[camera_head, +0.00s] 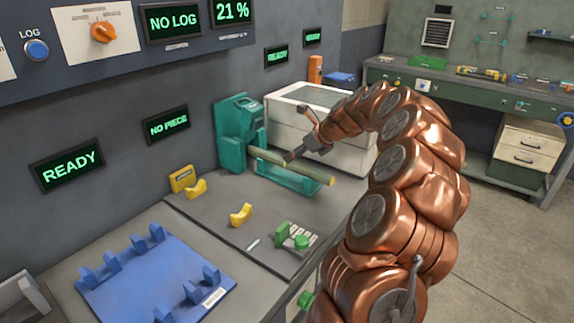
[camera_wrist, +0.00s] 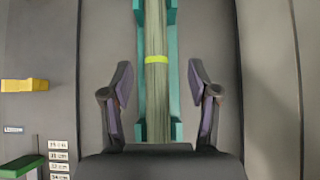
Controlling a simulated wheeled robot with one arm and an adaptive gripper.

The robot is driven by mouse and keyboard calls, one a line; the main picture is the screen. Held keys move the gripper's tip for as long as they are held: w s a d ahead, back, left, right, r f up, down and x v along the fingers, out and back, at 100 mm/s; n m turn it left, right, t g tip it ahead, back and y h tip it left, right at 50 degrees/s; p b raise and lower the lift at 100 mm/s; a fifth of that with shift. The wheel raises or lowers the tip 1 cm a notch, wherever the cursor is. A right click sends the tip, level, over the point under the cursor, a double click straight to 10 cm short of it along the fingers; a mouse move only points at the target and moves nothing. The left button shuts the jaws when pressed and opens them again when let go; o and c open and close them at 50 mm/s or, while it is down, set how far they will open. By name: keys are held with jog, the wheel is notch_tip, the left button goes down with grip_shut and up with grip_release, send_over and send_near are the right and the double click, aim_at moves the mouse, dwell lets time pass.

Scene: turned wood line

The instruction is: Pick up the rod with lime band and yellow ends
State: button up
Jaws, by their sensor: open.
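The rod (camera_head: 312,174) is long, thin and olive-green, and its near end shows yellow in the head view. It lies along a teal trough (camera_head: 284,182) that runs out from a teal machine (camera_head: 234,132). In the wrist view, the rod (camera_wrist: 157,95) runs vertically up the middle, with a lime band (camera_wrist: 157,59) around it. My gripper (camera_head: 290,160) is just over the rod. In the wrist view, my gripper (camera_wrist: 160,88) is open, with one finger on each side of the rod and clear gaps between. The rod's ends are outside the wrist view.
A blue rack (camera_head: 150,280) with raised cradles lies on the bench at front left. Yellow V-shaped supports (camera_head: 241,214) and a green gauge block (camera_head: 290,236) stand on the grey bench. A white cabinet (camera_head: 345,150) is behind the trough. Bare bench lies left of the trough.

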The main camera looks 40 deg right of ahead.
jog(key=x, duration=0.4)
jog(key=shift+w+a+p, duration=0.2)
jog(key=shift+a+p, duration=0.2)
jog(key=shift+w+f, duration=0.25)
jog(key=shift+f, duration=0.1)
jog(key=shift+c, duration=0.4)
grip_shut()
